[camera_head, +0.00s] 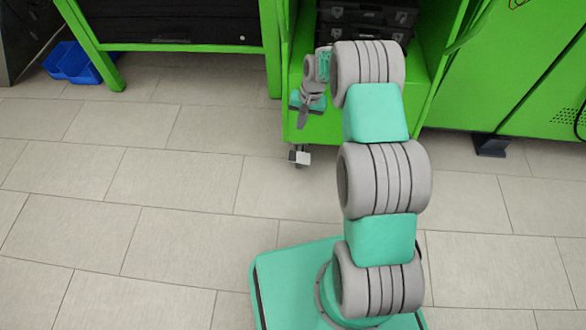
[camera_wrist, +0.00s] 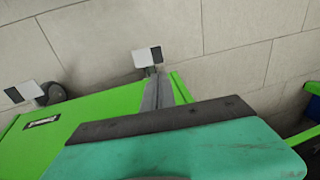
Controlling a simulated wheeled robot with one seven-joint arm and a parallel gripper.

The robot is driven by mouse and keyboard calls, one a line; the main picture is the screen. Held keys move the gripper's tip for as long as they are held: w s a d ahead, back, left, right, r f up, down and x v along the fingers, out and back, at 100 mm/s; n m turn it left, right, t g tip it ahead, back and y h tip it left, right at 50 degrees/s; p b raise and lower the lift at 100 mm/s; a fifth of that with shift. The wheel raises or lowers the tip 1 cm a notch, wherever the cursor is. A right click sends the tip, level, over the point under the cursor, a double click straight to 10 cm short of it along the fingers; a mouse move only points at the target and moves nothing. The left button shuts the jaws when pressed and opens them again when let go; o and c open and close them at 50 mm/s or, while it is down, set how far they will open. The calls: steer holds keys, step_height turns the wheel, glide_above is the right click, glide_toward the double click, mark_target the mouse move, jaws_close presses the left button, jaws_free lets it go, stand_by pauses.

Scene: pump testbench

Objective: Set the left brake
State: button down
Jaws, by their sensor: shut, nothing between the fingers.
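The left caster of the green cart has a white and dark grey brake pedal (camera_head: 300,157), just below the cart's front left corner. In the wrist view this brake pedal (camera_wrist: 146,57) is just beyond my fingertips. My gripper (camera_head: 302,122) points down in front of the cart's lower left edge, above the pedal. In the wrist view my gripper (camera_wrist: 156,76) is shut and empty, its fingers together. The fingertips overlap the pedal's lower edge in that view; I cannot tell whether they touch it.
The green cart (camera_head: 350,127) holds black cases (camera_head: 362,15). Another caster with a similar pedal (camera_wrist: 22,93) shows at the left in the wrist view. A green bench leg (camera_head: 97,55) and blue bins (camera_head: 72,62) stand left. The tiled floor in front is clear.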

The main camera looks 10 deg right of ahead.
step_height(320, 180, down, 5)
steer(key=b, duration=0.7)
glide_toward(292, 156)
steer(key=f, duration=0.4)
steer(key=a+f, duration=0.1)
steer(key=f, duration=0.1)
steer(key=shift+w+f, duration=0.4)
